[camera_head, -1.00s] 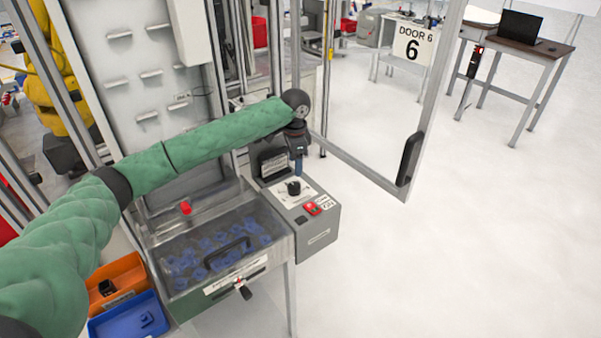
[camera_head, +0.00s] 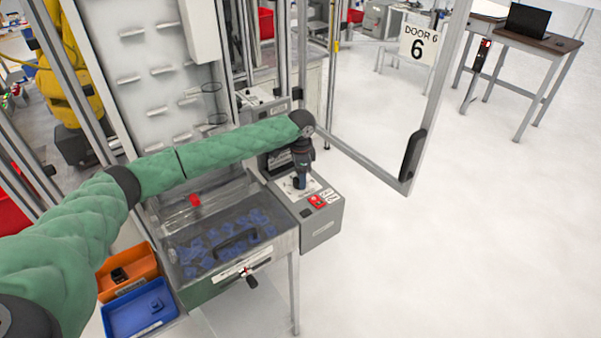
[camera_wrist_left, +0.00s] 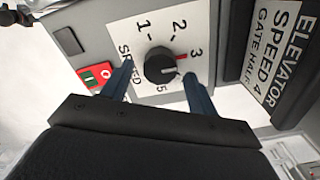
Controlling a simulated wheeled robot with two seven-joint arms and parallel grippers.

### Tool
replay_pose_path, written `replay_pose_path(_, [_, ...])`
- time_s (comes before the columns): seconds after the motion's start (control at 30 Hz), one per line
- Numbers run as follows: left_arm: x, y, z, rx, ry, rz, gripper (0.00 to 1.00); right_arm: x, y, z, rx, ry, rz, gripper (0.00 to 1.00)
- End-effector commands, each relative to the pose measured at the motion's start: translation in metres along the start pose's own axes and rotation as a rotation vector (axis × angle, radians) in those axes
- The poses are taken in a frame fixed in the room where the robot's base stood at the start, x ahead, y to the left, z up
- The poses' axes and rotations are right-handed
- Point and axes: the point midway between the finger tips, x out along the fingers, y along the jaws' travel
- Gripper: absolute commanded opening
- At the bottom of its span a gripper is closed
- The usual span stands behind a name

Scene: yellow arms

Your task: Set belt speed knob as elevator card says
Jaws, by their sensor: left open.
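The black speed knob (camera_wrist_left: 160,68) sits on a white dial plate (camera_wrist_left: 138,30) in the left wrist view. Its red pointer line points at 3. I read 1, 2, 3 and 5; the 4 position is hidden behind a finger. The elevator card (camera_wrist_left: 268,70) beside it reads "ELEVATOR SPEED 4", with a partly readable gate line below. My left gripper (camera_wrist_left: 158,73) is open, with one blue finger on each side of the knob; I cannot tell if they touch it. In the head view my left gripper (camera_head: 301,178) covers the knob on the grey control box (camera_head: 322,226). My right gripper is out of view.
A red and green switch (camera_wrist_left: 96,76) lies beside the dial. A clear-lidded hopper (camera_head: 225,240) with blue parts stands left of the control box. An orange bin (camera_head: 128,274) and a blue bin (camera_head: 140,308) sit lower left. An open door frame (camera_head: 407,175) stands to the right.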

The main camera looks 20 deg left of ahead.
Motion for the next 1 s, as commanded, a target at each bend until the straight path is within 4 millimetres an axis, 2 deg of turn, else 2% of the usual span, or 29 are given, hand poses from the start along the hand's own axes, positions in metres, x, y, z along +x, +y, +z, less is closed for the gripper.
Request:
replay_pose_path(0.37, [0.0054,-0.0001,0.0001,-0.001,0.001,0.0,0.57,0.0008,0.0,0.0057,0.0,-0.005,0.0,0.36])
replay_pose_path(0.5, [0.0052,-0.0001,0.0001,0.0,0.001,0.0,0.3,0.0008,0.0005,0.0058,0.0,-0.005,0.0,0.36])
replay_pose_path(0.6, [0.0051,-0.0002,0.0002,-0.001,0.001,0.0,0.14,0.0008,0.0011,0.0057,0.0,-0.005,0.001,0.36])
replay_pose_path(1.0, [0.0044,0.0002,0.0,0.078,0.001,0.001,0.14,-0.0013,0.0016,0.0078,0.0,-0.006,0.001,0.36])
